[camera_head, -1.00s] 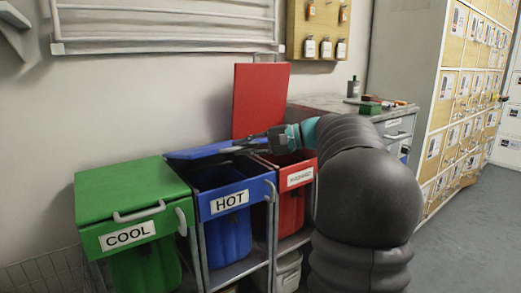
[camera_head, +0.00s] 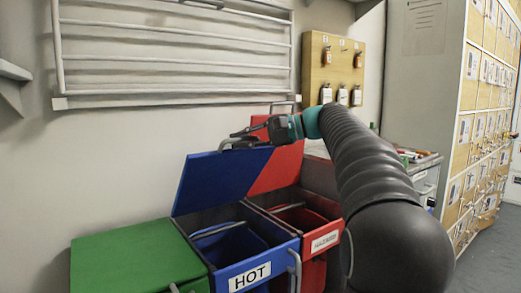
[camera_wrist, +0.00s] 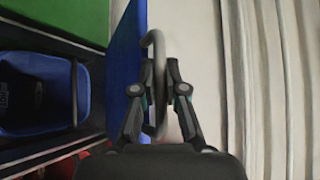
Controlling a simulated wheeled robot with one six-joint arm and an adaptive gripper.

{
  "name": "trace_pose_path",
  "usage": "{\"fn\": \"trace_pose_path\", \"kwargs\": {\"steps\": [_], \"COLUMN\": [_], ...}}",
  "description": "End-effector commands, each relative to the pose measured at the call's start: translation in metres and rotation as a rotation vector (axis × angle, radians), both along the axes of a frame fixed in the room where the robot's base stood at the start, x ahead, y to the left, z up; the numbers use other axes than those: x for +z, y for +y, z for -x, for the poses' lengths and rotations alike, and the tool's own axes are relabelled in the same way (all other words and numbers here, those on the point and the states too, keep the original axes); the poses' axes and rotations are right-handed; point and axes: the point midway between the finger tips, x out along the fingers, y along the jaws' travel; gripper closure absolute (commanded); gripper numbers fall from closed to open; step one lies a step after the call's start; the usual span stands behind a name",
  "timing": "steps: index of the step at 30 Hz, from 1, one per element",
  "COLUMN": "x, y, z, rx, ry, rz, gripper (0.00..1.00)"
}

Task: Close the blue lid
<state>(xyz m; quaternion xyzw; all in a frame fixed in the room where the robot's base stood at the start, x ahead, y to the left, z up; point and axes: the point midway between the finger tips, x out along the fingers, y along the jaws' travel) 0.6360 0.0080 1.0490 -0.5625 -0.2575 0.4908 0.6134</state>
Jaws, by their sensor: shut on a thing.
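The blue lid (camera_head: 215,182) stands raised and steeply tilted over the blue bin marked HOT (camera_head: 262,262), whose mouth is open below it. My gripper (camera_head: 240,137) is at the lid's upper edge. In the wrist view my gripper (camera_wrist: 160,84) is shut on the curved grey handle (camera_wrist: 157,42) of the blue lid, with a finger on each side of it. The lid (camera_wrist: 127,50) shows there nearly edge-on, with the open blue bin (camera_wrist: 38,95) to its left.
The green lid (camera_head: 135,262) lies shut at the left. The red lid (camera_head: 280,165) stands open behind my gripper, above the red bin (camera_head: 322,243). A wall rack (camera_head: 175,50) and a wooden key board (camera_head: 333,70) are behind. A grey cabinet (camera_head: 425,175) stands at the right.

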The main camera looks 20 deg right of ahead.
Motion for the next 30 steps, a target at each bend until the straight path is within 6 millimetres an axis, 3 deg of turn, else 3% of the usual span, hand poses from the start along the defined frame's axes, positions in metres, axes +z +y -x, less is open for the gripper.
{"fn": "trace_pose_path", "kwargs": {"steps": [5, 16, 18, 20, 30], "x": [0.0045, 0.0056, 0.0056, 0.0055, 0.0050], "y": [0.0099, 0.0110, 0.0110, 0.0108, 0.0062], "z": [-0.0033, -0.0035, -0.0035, -0.0036, -0.0034], "rx": [0.014, 0.017, 0.017, 0.016, 0.011], "ry": [-0.002, -0.002, -0.002, -0.002, -0.002], "rz": [0.000, 0.000, 0.000, 0.000, 0.000], "gripper": [1.00, 1.00, 0.74, 0.63, 0.63]}}
